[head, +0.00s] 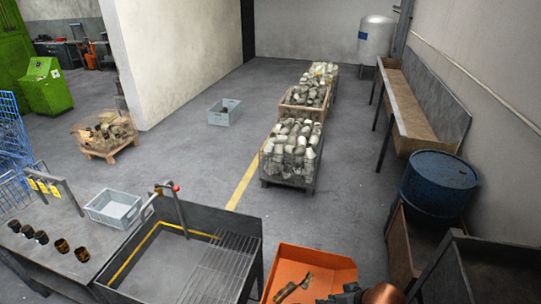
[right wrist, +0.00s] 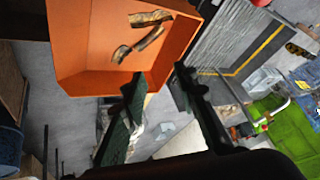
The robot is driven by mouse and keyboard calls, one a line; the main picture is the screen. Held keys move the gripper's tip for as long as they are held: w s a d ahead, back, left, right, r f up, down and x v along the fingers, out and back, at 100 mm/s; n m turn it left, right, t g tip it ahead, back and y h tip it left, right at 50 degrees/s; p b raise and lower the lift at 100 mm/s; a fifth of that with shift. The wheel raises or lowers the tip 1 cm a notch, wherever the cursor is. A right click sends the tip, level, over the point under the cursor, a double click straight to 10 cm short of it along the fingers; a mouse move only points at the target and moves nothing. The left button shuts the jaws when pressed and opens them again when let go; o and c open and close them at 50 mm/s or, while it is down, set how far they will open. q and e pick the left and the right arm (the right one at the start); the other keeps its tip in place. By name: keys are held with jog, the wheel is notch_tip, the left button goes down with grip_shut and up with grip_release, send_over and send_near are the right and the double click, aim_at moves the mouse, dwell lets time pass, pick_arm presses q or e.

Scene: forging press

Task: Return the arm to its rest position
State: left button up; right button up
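My right gripper (right wrist: 160,78) shows in the right wrist view, with its two dark fingers spread apart and nothing between them. Its fingers are near the edge of an orange bin (right wrist: 76,45), which holds a few brownish metal pieces (right wrist: 150,38). In the head view, what looks like part of my right arm shows at the bottom edge, beside the orange bin (head: 330,262); its fingers cannot be made out there. My left arm and left gripper are not in view.
A dark metal table with a grate (head: 215,265) stands left of the orange bin. A grey crate (head: 112,208) and several dark cylindrical parts are on the left bench. A blue drum (head: 440,185) stands on the right. Filled crates (head: 290,160) stand beyond open floor.

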jog(key=s+d+f+m+g+h, duration=0.1)
jog(key=s+d+f+m+h, duration=0.15)
jog(key=s+d+f, duration=0.7)
jog(key=s+d+f+m+h, duration=0.1)
jog(key=s+d+f+h, duration=0.2)
jog(key=s+d+f, duration=0.65)
jog(key=s+a+f+g+b, duration=0.15)
jog(key=f+b, duration=0.35)
jog(key=f, duration=1.2)
jog(key=s+a+f+b, duration=0.2)
jog(key=f+b, duration=0.3)
jog(key=f, duration=1.2)
pick_arm(q)
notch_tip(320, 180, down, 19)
jog(key=b, duration=0.9)
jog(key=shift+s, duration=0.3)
pick_arm(e)
jog(key=s+f, duration=0.6)
jog(key=f, duration=0.3)
jog(key=s+f+n+g, duration=0.1)
jog(key=s+f, duration=0.6)
jog(key=f, duration=0.3)
jog(key=s+f+y, duration=0.1)
jog(key=s+f, duration=0.6)
jog(key=f, duration=0.3)
jog(key=shift+g, duration=0.35)
